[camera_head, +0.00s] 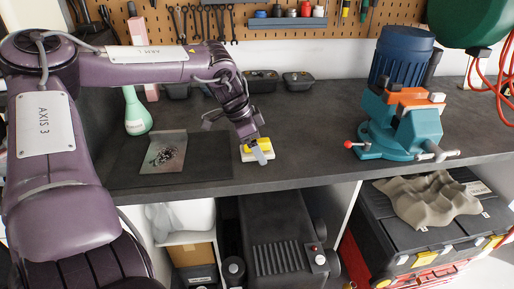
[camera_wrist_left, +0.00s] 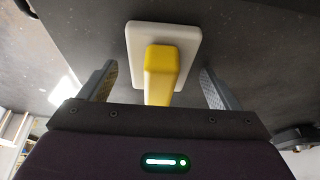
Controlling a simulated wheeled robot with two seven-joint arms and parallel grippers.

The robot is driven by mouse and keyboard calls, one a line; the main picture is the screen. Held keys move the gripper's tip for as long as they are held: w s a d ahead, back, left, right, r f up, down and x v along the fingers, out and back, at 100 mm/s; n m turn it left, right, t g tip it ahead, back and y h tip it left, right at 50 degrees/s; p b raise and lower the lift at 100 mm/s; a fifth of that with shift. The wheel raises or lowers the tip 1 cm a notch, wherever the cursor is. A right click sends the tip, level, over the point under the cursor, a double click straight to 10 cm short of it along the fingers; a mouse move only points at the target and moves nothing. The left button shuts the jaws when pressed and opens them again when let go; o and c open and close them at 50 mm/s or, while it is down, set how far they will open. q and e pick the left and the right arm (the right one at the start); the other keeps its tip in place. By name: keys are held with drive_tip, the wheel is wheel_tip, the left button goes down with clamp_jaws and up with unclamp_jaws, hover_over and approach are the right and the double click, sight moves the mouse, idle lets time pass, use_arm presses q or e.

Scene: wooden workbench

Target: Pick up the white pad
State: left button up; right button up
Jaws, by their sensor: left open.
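The white pad (camera_wrist_left: 184,36) has a yellow handle (camera_wrist_left: 160,72) on it and lies on the dark workbench top. In the head view the pad (camera_head: 248,156) is near the bench's front edge, partly hidden behind my gripper. My left gripper (camera_head: 259,150) is right over it, pointing down. In the left wrist view the two fingers of my left gripper (camera_wrist_left: 157,85) stand wide apart, one on each side of the yellow handle, with a gap on both sides. My right gripper is not in view.
A dark mat (camera_head: 215,155) with a picture sheet (camera_head: 163,152) lies left of the pad. A green bottle (camera_head: 136,112) stands behind the sheet. Black bins (camera_head: 262,81) line the back. A teal vise (camera_head: 400,125) stands to the right. The bench between pad and vise is clear.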

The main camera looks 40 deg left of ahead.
use_arm(q)
drive_tip(key=c, duration=1.1)
drive_tip(key=shift+r, duration=0.1)
wheel_tip(320, 180, up, 20)
drive_tip(key=shift+f, duration=0.1)
